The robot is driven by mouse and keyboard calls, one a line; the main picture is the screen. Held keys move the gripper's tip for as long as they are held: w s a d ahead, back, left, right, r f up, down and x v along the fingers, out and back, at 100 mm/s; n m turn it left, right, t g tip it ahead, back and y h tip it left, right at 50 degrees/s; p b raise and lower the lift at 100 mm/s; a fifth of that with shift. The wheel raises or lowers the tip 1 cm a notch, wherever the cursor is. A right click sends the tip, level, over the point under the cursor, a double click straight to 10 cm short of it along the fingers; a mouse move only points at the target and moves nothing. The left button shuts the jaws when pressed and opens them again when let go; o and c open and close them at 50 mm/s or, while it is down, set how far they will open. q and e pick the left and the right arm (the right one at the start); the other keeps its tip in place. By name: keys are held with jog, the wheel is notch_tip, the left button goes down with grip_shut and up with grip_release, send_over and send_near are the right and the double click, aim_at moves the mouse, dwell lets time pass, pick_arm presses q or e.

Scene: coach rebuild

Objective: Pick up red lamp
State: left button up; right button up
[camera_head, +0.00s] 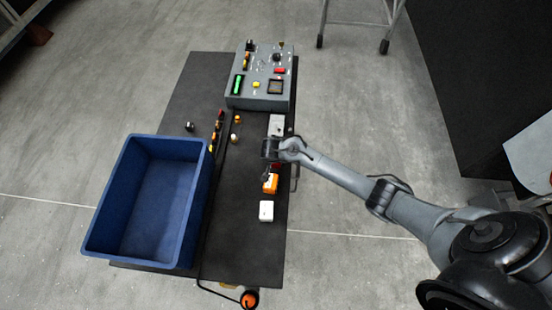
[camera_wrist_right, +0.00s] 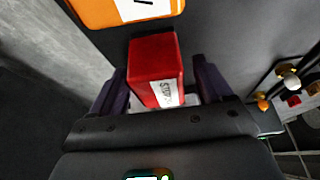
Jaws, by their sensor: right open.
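The red lamp (camera_wrist_right: 152,58), a red box-shaped piece with a white label reading STOP, is in the right wrist view. It sits between the two dark fingers of my right gripper (camera_wrist_right: 161,68). The fingers are open, one on each side of it, with a narrow gap visible at least on the right. In the head view my right gripper (camera_head: 270,149) is over the right side of the dark table, and it and the arm hide most or all of the red lamp. My left gripper is not in view.
An orange lamp (camera_head: 271,184) lies close by; it also shows in the right wrist view (camera_wrist_right: 115,10). A white lamp (camera_head: 266,211) is nearer the front. A blue bin (camera_head: 118,205) takes the table's left. A grey control panel (camera_head: 262,98) stands at the back, with small parts mid-table.

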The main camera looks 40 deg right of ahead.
jog(key=shift+c, duration=0.3)
jog(key=c, duration=1.1)
jog(key=shift+o, duration=0.2)
jog(key=shift+r, duration=0.1)
